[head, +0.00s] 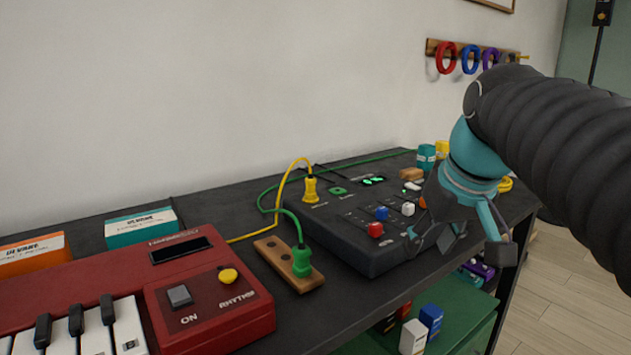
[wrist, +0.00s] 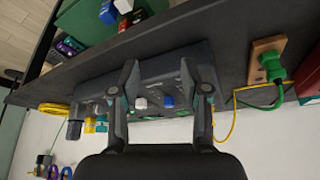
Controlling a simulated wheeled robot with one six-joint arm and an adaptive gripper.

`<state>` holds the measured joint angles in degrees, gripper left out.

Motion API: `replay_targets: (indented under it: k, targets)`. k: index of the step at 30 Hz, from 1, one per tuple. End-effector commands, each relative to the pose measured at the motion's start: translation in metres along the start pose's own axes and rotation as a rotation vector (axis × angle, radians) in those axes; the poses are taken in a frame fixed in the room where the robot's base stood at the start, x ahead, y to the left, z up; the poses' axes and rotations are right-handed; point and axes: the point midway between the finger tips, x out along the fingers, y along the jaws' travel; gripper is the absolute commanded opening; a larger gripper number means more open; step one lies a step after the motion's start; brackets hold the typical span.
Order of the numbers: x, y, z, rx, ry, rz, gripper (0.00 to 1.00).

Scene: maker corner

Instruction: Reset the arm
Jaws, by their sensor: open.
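My gripper (head: 458,246) is open and empty at the right end of the dark mixer (head: 375,257). Its two fingers point down, in front of the mixer's right part. In the wrist view the open fingers (wrist: 159,68) stand apart over the mixer (wrist: 93,83), with a white and a blue fader cap showing between them. I cannot tell whether a finger touches the mixer. My arm hides part of the mixer's right side and the bench's right end.
A yellow plug (head: 310,188) stands in the mixer and a green plug (head: 301,259) in a wooden block (head: 271,250). A red keyboard (head: 207,301) is at left. Small jars (head: 426,157) stand behind the mixer. Coloured rings (head: 446,58) hang on the wall. A green shelf (head: 462,310) is below.

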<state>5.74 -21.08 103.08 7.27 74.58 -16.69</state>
Motion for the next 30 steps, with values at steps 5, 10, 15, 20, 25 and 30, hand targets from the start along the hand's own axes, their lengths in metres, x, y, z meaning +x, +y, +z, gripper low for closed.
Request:
replay_targets:
  k: [5, 10, 15, 20, 25, 30]
  targets:
    - [0.024, -0.013, 0.057, 0.064, 0.018, 0.036, 0.46]
    - [0.055, -0.021, 0.111, 0.117, 0.040, 0.065, 0.46]
    - [0.080, -0.026, 0.149, 0.148, 0.058, 0.081, 0.46]
    - [0.091, -0.028, 0.164, 0.161, 0.066, 0.088, 0.46]
    - [0.093, -0.028, 0.166, 0.163, 0.065, 0.088, 0.46]
    - [0.093, -0.028, 0.166, 0.163, 0.065, 0.088, 0.46]
